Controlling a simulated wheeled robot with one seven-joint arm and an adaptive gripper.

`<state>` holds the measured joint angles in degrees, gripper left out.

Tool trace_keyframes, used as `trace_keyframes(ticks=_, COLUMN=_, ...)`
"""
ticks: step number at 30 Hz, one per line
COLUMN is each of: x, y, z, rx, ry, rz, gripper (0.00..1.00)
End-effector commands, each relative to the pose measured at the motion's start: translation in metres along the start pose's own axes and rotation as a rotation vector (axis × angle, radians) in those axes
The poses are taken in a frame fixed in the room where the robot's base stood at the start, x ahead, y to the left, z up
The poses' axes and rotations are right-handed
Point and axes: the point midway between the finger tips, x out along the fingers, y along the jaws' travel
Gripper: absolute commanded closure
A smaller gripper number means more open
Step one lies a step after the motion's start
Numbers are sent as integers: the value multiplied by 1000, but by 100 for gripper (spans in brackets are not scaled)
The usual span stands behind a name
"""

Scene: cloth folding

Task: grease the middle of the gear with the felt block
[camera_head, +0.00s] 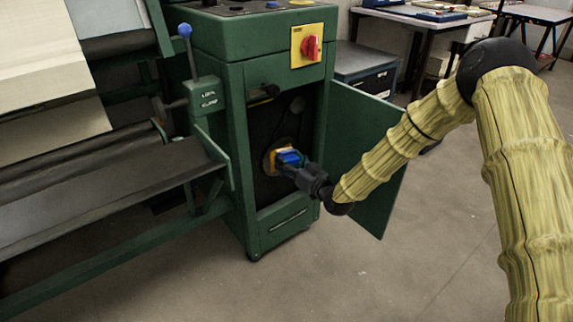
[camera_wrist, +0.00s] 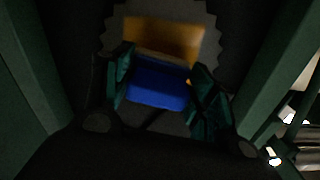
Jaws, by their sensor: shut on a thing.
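My gripper (camera_head: 291,163) reaches into the open cabinet of the green machine. In the wrist view its two dark green fingers (camera_wrist: 163,78) are shut on the felt block, gripping its blue part (camera_wrist: 157,86). The block's orange-yellow part (camera_wrist: 165,38) points away from me, toward the gear. The gear (camera_wrist: 160,9) is a grey toothed disc behind the block, and the block covers much of its middle. In the head view the block's blue part (camera_head: 290,156) shows in front of the gear (camera_head: 267,163). I cannot tell whether the block touches the gear.
The cabinet's frame (camera_head: 236,150) stands left of my gripper, and its open door (camera_head: 375,150) is on the right, behind my arm. A lever with a blue knob (camera_head: 185,31) and a dark tray (camera_head: 110,180) are further left. The floor in front is clear.

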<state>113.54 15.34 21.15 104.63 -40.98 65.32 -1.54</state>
Motion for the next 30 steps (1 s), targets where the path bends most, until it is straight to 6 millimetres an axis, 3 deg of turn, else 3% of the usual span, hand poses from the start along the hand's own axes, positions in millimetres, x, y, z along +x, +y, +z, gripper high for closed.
trace_keyframes(ticks=30, x=3, y=48, z=-10, rx=-1, ry=0, rz=0, gripper=62)
